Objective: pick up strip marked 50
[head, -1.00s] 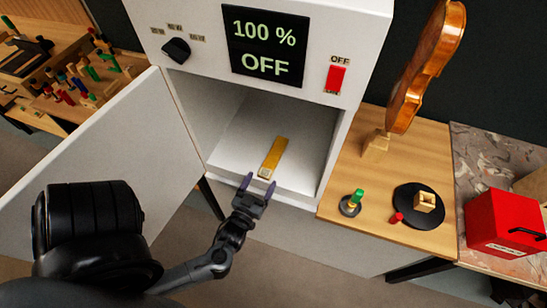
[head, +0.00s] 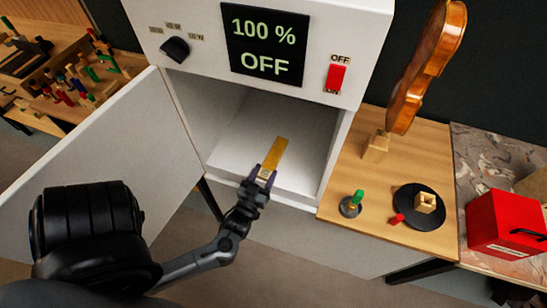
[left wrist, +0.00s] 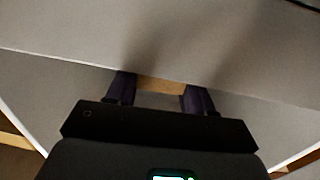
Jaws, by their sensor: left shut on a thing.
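A flat golden-brown wooden strip (head: 275,153) lies in the open chamber of the white cabinet, its near end toward the chamber's front edge. Its mark is too small to read. My left gripper (head: 266,174) is at the strip's near end, with a finger on each side, shut on it. In the left wrist view, the strip (left wrist: 161,87) shows as a short tan piece between the two dark fingers (left wrist: 160,92). Most of the strip is hidden there. My right gripper is not in view.
The white cabinet (head: 310,52) reads "100 %" and "OFF", with a red switch (head: 335,78). Its door (head: 90,150) stands open at the left. A wooden bench (head: 345,170) with a violin (head: 428,65), a black disc (head: 405,213) and small parts is at the right, near a red box (head: 507,222).

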